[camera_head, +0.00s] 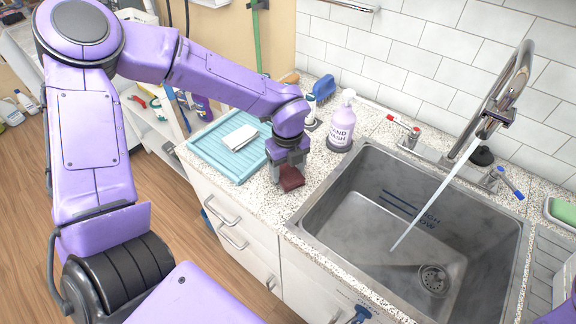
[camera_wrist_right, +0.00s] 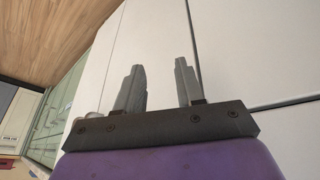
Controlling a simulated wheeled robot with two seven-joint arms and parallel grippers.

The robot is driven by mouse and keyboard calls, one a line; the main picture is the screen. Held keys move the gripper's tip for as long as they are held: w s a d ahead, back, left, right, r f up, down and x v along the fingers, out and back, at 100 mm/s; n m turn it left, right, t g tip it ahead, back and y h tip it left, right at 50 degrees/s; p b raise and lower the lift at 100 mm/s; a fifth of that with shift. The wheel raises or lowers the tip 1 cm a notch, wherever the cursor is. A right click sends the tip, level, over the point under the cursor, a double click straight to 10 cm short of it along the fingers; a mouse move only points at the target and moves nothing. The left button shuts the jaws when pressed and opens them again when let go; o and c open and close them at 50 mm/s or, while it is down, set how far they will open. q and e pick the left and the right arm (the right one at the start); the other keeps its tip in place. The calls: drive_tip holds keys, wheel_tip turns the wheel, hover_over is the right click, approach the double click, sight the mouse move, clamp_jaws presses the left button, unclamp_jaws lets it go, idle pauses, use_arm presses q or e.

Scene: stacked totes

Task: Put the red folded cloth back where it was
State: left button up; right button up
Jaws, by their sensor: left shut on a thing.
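The red folded cloth (camera_head: 291,178) is a small dark red bundle in the head view, at the speckled counter between the blue tray and the sink. My left gripper (camera_head: 289,166) points down and is shut on it. I cannot tell whether the cloth touches the counter. In the right wrist view, my right gripper (camera_wrist_right: 158,88) is open and empty, with its two fingers apart in front of pale cabinet fronts. The right gripper is not seen in the head view.
A light blue ribbed tray (camera_head: 207,153) with a white folded cloth (camera_head: 240,138) lies left of my left gripper. A hand wash bottle (camera_head: 341,122) stands behind. The steel sink (camera_head: 340,222) with running water is to the right. A narrow strip of counter is free.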

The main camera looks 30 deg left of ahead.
sight(288, 170)
use_arm(q)
drive_tip(key=shift+f, duration=0.15)
drive_tip(key=o, duration=1)
drive_tip(key=shift+r, duration=0.4)
wheel_tip(288, 170, up, 12)
drive_tip(key=b, duration=0.2)
drive_tip(key=shift+f, duration=0.2)
drive_tip(key=shift+s, duration=0.1)
